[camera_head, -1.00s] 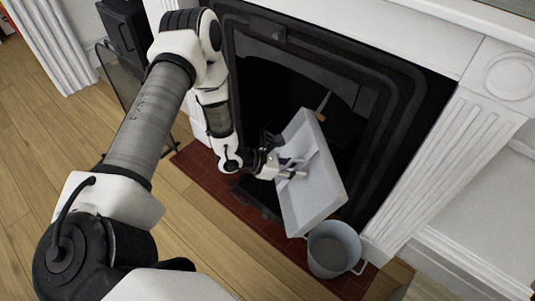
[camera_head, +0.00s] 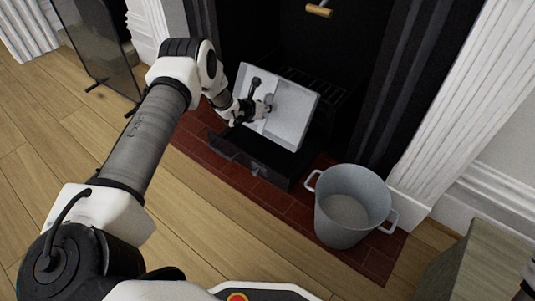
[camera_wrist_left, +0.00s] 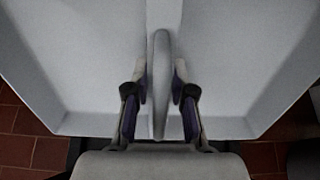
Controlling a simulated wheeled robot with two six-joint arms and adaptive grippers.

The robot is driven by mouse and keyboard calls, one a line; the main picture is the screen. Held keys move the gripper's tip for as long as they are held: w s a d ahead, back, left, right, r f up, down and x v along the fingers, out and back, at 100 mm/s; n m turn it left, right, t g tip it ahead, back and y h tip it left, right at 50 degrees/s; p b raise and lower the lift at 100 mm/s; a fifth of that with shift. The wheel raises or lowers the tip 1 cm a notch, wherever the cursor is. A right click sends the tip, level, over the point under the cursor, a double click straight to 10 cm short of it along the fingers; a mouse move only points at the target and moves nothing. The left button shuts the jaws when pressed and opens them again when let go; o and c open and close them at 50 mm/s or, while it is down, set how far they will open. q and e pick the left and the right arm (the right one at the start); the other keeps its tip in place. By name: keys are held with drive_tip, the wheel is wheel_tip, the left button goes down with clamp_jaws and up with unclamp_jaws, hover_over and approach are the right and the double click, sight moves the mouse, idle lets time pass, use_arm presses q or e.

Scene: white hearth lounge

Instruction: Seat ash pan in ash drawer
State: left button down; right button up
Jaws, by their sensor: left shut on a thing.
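The ash pan (camera_head: 294,112) is a shallow light-grey tray with raised walls. My left gripper (camera_head: 265,108) is shut on the pan's central grip and holds it tilted, its open side towards me. In the left wrist view the upright grip (camera_wrist_left: 161,60) lies between the fingers, and the pan's floor (camera_wrist_left: 80,55) spreads to both sides. The black ash drawer (camera_head: 266,173) sits low on the hearth at the fireplace opening, in front of and below the pan. The pan and my arm hide part of it. I cannot tell whether they touch. My right gripper is out of view.
A grey two-handled bucket (camera_head: 345,207) stands on the red tile hearth (camera_head: 292,205), right of the drawer. A dark grate (camera_head: 325,93) is behind the pan. A glass fire screen (camera_head: 100,50) stands at the left. Wooden floor (camera_head: 185,225) in front is clear.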

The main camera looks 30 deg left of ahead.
sight(267, 125)
use_arm(q)
wheel_tip(267, 125, down, 10)
drive_tip(key=b, duration=0.6)
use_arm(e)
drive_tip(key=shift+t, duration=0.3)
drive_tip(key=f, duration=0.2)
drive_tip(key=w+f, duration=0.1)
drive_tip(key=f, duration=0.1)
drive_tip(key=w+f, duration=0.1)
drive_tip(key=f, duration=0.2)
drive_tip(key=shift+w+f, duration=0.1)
use_arm(q)
drive_tip(key=shift+r, duration=0.2)
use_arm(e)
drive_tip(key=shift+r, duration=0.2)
use_arm(q)
drive_tip(key=shift+f, duration=0.1)
drive_tip(key=c, duration=1)
unclamp_jaws()
